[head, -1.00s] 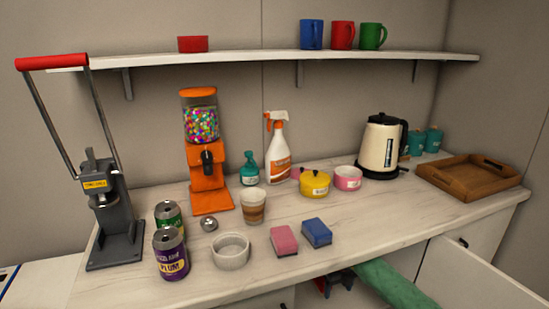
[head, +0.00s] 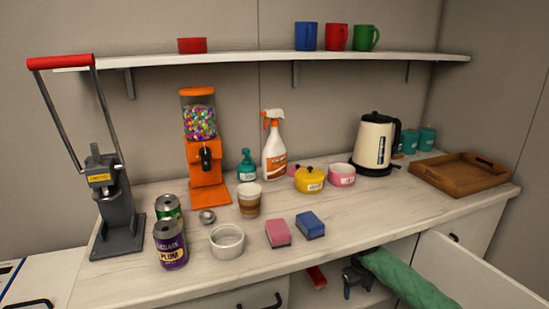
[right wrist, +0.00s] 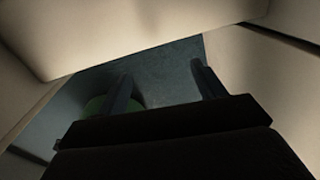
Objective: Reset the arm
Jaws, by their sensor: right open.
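My right arm comes in from the lower right in a green sleeve. My right gripper (head: 352,285) is below the counter's front edge, at the opened cabinet or drawer space under the worktop. In the right wrist view its two dark fingers (right wrist: 162,90) stand apart with nothing between them. A dim greenish round shape (right wrist: 98,104) shows behind the left finger; I cannot tell what it is. My left gripper is not in view.
The white counter (head: 350,225) holds several items, including sponges (head: 278,233), a bowl (head: 227,241), cans (head: 170,245), a kettle (head: 376,145) and a tray (head: 460,176). An open white door or drawer front (head: 465,270) stands right of my arm. A red object (head: 316,277) lies below the counter.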

